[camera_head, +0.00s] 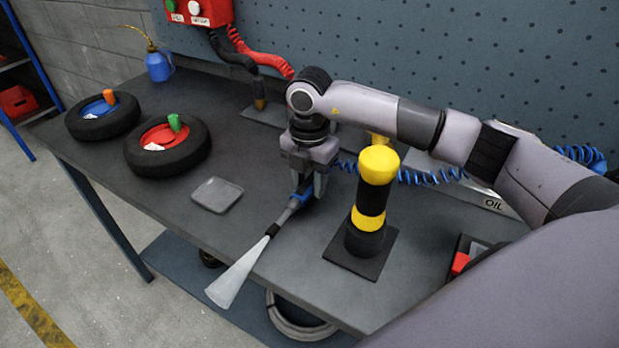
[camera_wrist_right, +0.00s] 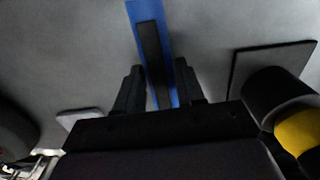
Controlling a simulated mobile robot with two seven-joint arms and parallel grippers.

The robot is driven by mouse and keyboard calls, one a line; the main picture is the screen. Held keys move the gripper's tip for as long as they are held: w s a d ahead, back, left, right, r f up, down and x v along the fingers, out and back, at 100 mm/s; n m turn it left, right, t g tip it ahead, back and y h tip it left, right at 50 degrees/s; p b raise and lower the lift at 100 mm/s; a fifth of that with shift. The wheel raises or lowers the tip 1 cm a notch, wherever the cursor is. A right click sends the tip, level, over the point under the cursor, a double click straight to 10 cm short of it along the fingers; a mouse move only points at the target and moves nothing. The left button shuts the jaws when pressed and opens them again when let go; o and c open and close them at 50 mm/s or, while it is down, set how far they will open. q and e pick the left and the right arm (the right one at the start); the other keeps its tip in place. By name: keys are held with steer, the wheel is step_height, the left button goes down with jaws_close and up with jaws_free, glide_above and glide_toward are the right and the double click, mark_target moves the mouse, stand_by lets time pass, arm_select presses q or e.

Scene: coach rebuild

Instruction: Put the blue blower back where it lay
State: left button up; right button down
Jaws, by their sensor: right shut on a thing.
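The blue blower (camera_head: 297,199) is in the jaws of my right gripper (camera_head: 306,188), over the front part of the grey bench. In the right wrist view the blue and black blower (camera_wrist_right: 152,45) runs between the two dark fingers of the right gripper (camera_wrist_right: 160,92). I cannot tell whether the blower touches the bench. A blue coiled hose (camera_head: 420,177) runs to the right, partly hidden behind a yellow-and-black post. My left gripper is not in view.
The yellow-and-black post (camera_head: 371,203) stands close to the right of my gripper. A flat grey pad (camera_head: 217,194) lies to the left. Two black wheels (camera_head: 188,158) (camera_head: 78,127) lie at the left. A blue oil can (camera_head: 158,66) stands behind them. The bench's front edge is close.

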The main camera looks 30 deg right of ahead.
steer(key=shift+f+b, duration=0.35)
steer(key=shift+f, duration=0.2)
stand_by(0.8)
steer(key=c, duration=0.6)
jaws_free()
